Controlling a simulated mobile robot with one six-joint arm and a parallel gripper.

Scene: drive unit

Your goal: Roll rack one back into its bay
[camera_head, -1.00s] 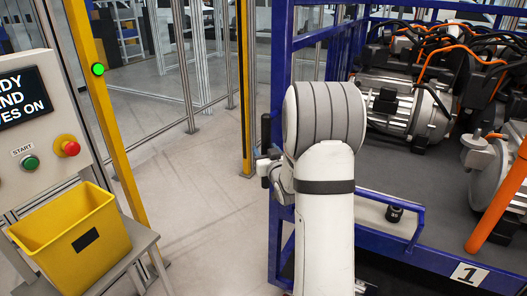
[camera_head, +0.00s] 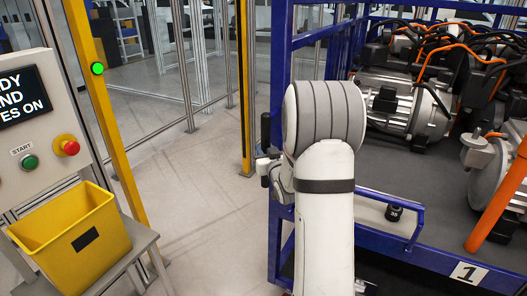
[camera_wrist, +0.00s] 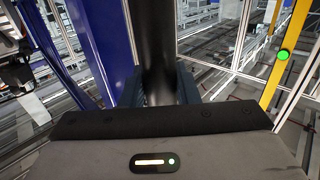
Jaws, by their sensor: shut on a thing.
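Rack one (camera_head: 281,150) is a blue wheeled frame at the right of the head view, with a white plate marked 1 (camera_head: 469,272) on its lower front edge. A black upright handle (camera_head: 265,128) stands at its left post. My gripper (camera_head: 270,172) is at this handle, partly hidden by my arm. In the wrist view, the black handle (camera_wrist: 153,45) stands upright between my gripper's fingers (camera_wrist: 158,92), beside the blue post (camera_wrist: 100,45). The gripper is shut on it. The rack's wheels are hidden, and I cannot tell the bay's outline.
Electric motors (camera_head: 410,103) with orange cables load the rack. At left stand a control panel (camera_head: 25,125), a yellow bin (camera_head: 70,240) on a grey stand, and a yellow post (camera_head: 97,110) with a green light. Clear floor (camera_head: 205,205) lies between them and the rack.

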